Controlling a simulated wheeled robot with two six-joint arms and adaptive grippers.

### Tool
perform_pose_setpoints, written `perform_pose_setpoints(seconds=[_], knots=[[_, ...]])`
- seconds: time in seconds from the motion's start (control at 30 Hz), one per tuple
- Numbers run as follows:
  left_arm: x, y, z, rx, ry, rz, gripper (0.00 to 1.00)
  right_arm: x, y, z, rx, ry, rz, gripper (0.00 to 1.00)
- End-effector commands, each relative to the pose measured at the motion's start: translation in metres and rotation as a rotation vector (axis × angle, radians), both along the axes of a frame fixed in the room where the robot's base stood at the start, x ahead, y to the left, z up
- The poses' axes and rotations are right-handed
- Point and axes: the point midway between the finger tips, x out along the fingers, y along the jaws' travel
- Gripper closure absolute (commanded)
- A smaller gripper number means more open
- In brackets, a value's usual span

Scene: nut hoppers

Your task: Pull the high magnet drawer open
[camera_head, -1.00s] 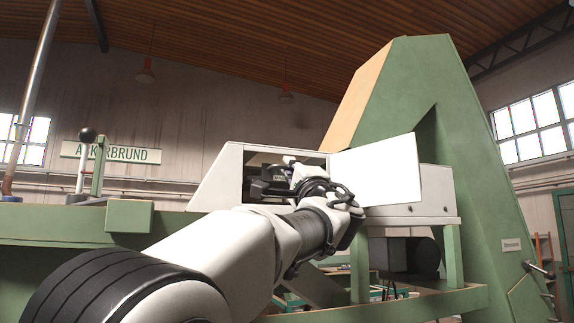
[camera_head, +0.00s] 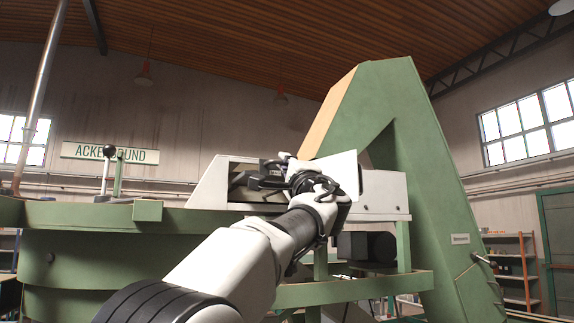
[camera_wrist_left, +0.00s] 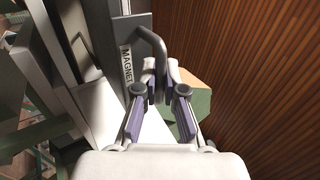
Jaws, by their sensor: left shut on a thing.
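The magnet drawer has a dark front with a "MAGNET" label (camera_wrist_left: 126,66) in the left wrist view. A bent dark bar handle (camera_wrist_left: 152,45) stands off this front. My left gripper (camera_wrist_left: 160,78) is shut on the handle, with its purple-sided fingers on either side of the bar. In the head view my left gripper (camera_head: 268,182) is at the opening of the white housing (camera_head: 209,187), and my wrist hides much of the drawer. How far the drawer stands out is hard to tell. My right gripper is not in view.
A white flat panel (camera_head: 336,170) stands beside the opening, close to my left wrist. The tall green machine frame (camera_head: 411,133) rises to the right. A lever with a black ball knob (camera_head: 109,151) stands at left above the green drum (camera_head: 120,258).

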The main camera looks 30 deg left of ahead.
Motion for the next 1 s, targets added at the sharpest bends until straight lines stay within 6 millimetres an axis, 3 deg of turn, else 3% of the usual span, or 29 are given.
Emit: perform_pose_setpoints(seconds=[0.17,0.23,0.67,1.0], knots=[[-0.002,-0.001,0.003,0.002,-0.004,0.000,1.00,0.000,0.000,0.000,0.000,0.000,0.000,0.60],[-0.002,-0.001,0.003,0.002,-0.004,0.000,0.80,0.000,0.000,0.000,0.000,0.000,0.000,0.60],[-0.005,-0.006,-0.003,0.001,0.000,-0.002,0.80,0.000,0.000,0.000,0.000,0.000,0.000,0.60],[-0.047,-0.053,-0.043,0.007,0.000,-0.001,0.80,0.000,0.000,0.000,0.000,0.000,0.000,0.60]])
